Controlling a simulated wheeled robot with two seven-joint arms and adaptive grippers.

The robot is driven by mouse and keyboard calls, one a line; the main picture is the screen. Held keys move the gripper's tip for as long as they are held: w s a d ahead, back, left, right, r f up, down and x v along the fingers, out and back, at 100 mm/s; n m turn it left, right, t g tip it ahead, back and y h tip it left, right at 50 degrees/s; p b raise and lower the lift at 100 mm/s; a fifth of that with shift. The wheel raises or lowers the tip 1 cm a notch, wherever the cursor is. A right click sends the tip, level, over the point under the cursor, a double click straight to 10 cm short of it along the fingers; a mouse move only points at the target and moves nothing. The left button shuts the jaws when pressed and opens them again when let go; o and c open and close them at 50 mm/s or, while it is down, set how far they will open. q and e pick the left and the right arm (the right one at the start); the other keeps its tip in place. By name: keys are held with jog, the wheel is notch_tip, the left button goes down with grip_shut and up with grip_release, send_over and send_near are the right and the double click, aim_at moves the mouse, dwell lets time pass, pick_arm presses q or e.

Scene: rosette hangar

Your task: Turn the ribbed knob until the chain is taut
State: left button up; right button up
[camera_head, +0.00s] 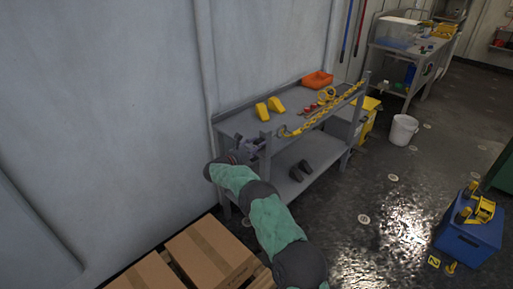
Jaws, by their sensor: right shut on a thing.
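My right gripper (252,148) is at the near left end of a grey workbench, low beside its front corner post. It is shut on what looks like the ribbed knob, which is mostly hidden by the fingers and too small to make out. A yellow chain (322,112) runs along the front edge of the bench between the two posts. It lies nearly straight with a slight dip, and I cannot tell how tight it is. My left gripper is not in view.
The workbench (235,123) holds yellow wedges (269,107), an orange bin (317,80) and small tools. Dark objects (301,170) lie on its lower shelf. Cardboard boxes (210,255) stand in front. A white bucket (403,130) and blue crate (470,243) stand right; floor between is mostly open.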

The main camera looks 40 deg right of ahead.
jog(key=m, duration=0.3)
jog(key=shift+d+r+m, duration=0.1)
jog(key=shift+r+m, duration=0.15)
jog(key=shift+m, duration=0.15)
jog(key=m, duration=0.4)
jog(key=shift+m, duration=1)
jog(key=m, duration=0.6)
jog(key=shift+m, duration=0.4)
jog(key=o, duration=1.3)
jog(key=shift+f, duration=0.1)
